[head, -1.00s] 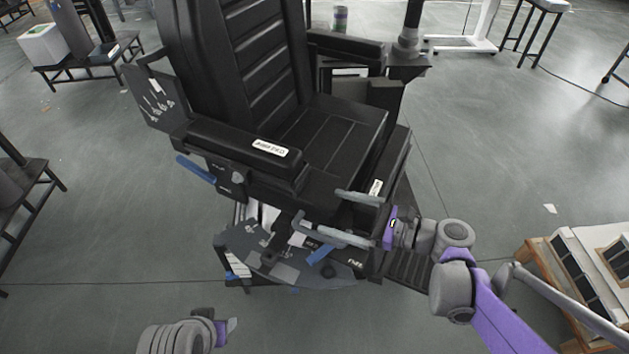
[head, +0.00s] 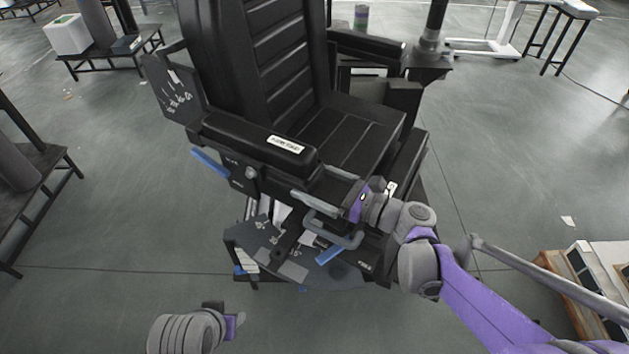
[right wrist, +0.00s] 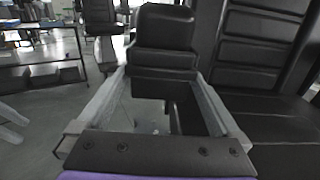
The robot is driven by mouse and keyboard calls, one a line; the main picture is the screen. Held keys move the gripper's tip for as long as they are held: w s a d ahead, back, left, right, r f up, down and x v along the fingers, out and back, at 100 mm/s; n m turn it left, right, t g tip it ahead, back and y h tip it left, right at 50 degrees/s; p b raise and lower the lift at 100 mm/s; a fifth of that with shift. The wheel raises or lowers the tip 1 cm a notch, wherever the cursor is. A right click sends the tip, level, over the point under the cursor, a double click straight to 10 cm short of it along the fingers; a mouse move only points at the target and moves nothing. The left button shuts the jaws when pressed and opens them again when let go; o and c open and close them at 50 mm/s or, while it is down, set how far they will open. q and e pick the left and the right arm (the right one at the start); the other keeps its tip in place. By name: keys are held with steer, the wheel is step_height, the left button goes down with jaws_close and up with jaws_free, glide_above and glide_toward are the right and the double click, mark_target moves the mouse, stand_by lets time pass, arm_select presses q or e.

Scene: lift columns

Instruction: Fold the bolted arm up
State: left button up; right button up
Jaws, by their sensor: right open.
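The black chair has a padded near armrest (head: 255,137) with a white label too small to read surely. This armrest lies level beside the seat. My right gripper (head: 310,182) is open at its front end, one grey finger on each side. In the right wrist view the padded armrest (right wrist: 163,45) shows between and beyond the spread fingers (right wrist: 157,78); contact cannot be told. A far armrest (head: 366,46) also lies level. My left gripper (head: 232,326) is low in the head view, away from the chair; its jaw opening cannot be made out.
The seat (head: 350,125) and tall backrest (head: 262,60) stand beside the near armrest. A grey U-shaped handle (head: 335,240) and a footplate (head: 280,262) are below my right gripper. A blue lever (head: 210,165) sticks out at the chair's left.

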steer(key=shift+c, duration=0.2)
jaws_close()
stand_by(0.4)
